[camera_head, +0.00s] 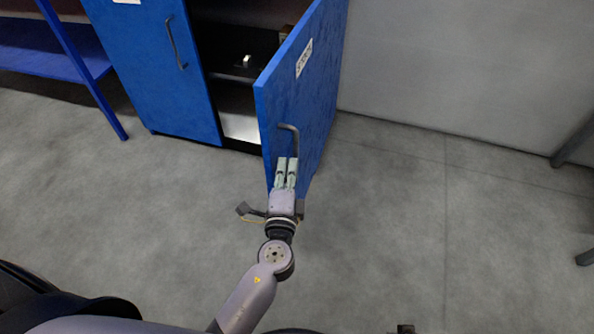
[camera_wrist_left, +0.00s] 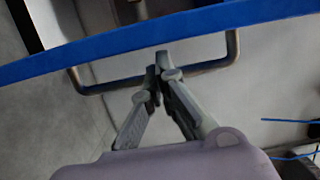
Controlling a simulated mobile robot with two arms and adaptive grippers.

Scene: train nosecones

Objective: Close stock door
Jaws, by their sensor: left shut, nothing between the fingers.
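The stock door (camera_head: 308,84) is a blue cabinet door with a white label, standing wide open at the right side of the cabinet. Its grey bar handle (camera_head: 293,135) is on the door face; the handle (camera_wrist_left: 236,52) also shows in the left wrist view, with the blue door edge (camera_wrist_left: 110,60) crossing above the fingers. My left gripper (camera_head: 287,162) is shut and empty, with its fingertips just below the handle in the head view. In the wrist view the fingertips (camera_wrist_left: 157,62) overlap the handle bar; I cannot tell whether they touch it. My right gripper is not in view.
The other blue cabinet door (camera_head: 150,70) is shut on the left. The dark cabinet interior (camera_head: 240,60) shows between the doors, with small items on a shelf. A blue rack (camera_head: 85,70) stands far left.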

